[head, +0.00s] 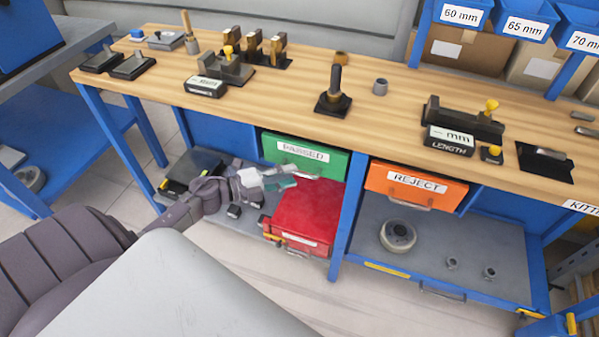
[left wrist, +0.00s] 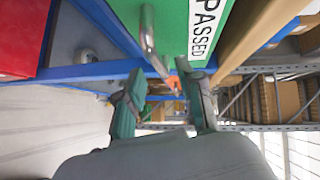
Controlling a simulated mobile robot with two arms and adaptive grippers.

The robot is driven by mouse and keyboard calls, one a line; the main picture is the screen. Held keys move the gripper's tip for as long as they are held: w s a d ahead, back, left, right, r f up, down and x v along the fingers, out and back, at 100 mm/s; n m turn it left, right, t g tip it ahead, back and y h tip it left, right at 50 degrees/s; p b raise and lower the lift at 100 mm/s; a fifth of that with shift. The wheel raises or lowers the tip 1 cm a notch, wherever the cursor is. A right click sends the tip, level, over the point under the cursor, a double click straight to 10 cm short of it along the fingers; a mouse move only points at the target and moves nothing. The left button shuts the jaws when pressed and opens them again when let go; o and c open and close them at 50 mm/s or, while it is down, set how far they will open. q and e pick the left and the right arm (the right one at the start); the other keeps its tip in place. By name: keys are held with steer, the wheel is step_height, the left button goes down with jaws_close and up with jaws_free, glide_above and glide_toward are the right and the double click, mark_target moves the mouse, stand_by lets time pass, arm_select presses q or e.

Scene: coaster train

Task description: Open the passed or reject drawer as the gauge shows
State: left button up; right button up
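The green PASSED drawer (head: 330,164) hangs under the bench at the middle left and looks shut; its front also shows in the left wrist view (left wrist: 180,22). The orange REJECT drawer (head: 375,182) is to its right and looks shut too. My left gripper (head: 290,181) is at the PASSED drawer's bar handle (left wrist: 150,40). In the left wrist view its fingers are apart, with the handle's end between or just beyond them; contact cannot be told. A length gauge (head: 462,125) and a second gauge (head: 226,68) stand on the bench; their readings are not legible. My right gripper is out of view.
A red case (head: 307,207) lies on the lower shelf below the green drawer. A blue bench leg (head: 349,205) stands between the drawers. A round grey part (head: 397,236) sits on the lower right shelf. Floor in front is clear.

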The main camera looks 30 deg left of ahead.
mark_target(299, 172)
arm_select(q)
steer(key=shift+x, duration=1.9)
jaws_close()
